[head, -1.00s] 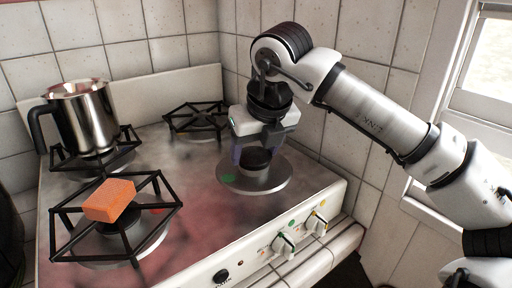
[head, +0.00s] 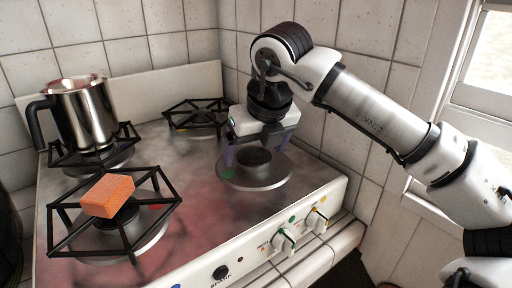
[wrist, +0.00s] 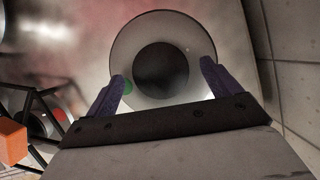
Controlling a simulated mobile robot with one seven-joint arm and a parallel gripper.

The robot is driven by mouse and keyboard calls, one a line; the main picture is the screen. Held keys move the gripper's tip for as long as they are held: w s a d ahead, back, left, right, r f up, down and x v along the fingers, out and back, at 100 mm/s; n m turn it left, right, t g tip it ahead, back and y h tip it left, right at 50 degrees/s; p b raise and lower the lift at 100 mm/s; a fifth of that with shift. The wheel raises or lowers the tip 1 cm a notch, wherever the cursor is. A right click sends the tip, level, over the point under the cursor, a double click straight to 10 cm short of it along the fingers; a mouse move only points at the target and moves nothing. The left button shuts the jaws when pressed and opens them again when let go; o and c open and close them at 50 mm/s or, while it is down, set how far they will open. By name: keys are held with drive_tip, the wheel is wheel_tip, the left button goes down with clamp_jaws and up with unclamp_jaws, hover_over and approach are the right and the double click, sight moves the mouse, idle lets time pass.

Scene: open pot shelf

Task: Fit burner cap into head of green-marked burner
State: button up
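The green-marked burner (head: 268,181) is a round grey metal plate at the front right of the stove, with a green dot on its left rim. The dark round burner cap (head: 253,157) sits at its middle. It also shows in the wrist view (wrist: 161,70) as a dark disc near the plate's centre. I cannot tell whether it lies fully down in the head, which it hides. My gripper (head: 257,148) points down over the burner. Its purple fingers (wrist: 165,72) are spread wide on either side of the cap, apart from it, and hold nothing.
An orange sponge-like block (head: 108,196) lies on the front left burner's black grate (head: 160,203). A steel pot (head: 84,112) stands on the back left burner. The back right grate (head: 196,116) is empty. Knobs (head: 284,241) line the front; tiled walls are close behind and right.

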drive_tip(key=shift+r, duration=0.1)
drive_tip(key=v, duration=1.3)
drive_tip(key=shift+r, duration=0.35)
drive_tip(key=shift+s, duration=0.1)
